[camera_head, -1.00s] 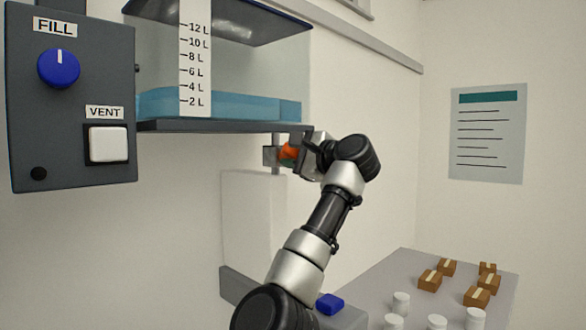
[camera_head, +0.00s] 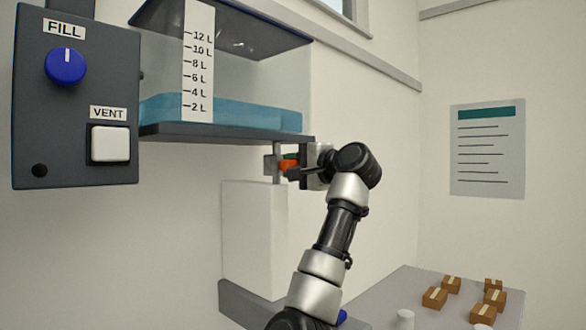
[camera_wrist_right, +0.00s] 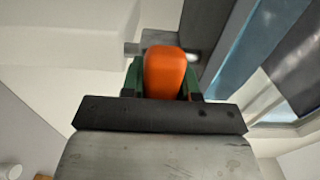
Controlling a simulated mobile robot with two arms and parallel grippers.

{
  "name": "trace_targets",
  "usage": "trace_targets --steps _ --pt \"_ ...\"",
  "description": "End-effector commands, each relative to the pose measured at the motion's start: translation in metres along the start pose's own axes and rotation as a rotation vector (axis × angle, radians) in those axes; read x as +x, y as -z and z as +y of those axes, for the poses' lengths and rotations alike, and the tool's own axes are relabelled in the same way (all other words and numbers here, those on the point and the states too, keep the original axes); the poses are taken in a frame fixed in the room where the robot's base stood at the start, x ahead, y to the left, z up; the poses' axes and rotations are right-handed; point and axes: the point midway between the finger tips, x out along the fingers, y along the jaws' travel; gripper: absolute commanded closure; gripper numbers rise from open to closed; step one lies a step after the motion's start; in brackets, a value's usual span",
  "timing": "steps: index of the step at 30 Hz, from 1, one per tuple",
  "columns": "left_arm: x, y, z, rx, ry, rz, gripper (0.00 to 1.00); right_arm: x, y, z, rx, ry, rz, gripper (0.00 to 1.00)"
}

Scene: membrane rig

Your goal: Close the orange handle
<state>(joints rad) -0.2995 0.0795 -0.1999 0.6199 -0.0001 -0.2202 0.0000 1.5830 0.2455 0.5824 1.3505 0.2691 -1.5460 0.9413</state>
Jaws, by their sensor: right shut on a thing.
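The orange handle (camera_head: 288,165) is on the pipe under the tank (camera_head: 225,137) in the head view. In the right wrist view the orange handle (camera_wrist_right: 166,72) sits between the two green-sided fingers. My right gripper (camera_head: 292,168) is shut on it, and it also shows in the right wrist view (camera_wrist_right: 164,84). The gripper reaches the handle from the right, and its fingers hide part of the handle. My left gripper is in neither view.
A grey panel (camera_head: 75,150) with a blue FILL knob (camera_head: 65,65) and a white VENT button (camera_head: 110,144) is on the left. A white block (camera_head: 250,235) stands below the pipe. A table (camera_head: 385,290) with several small boxes and white jars is at the lower right.

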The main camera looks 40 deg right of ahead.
Motion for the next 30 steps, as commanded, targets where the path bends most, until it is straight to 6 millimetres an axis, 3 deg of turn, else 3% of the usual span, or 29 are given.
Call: trace_targets --steps 8,9,13,23,30 --pt "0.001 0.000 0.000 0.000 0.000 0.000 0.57 0.002 -0.001 0.004 -0.005 -0.011 -0.004 0.94" --pt "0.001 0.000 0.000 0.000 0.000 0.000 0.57 0.002 -0.001 0.004 -0.005 -0.011 -0.004 0.66" --pt "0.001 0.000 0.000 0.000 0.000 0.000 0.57 0.001 -0.001 0.003 -0.004 -0.009 -0.003 0.46" --pt "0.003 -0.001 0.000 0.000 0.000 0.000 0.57 -0.003 0.000 0.002 -0.002 -0.003 0.000 0.45" --pt "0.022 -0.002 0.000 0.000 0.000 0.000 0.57 -0.041 0.000 0.005 -0.004 0.000 0.003 0.45"
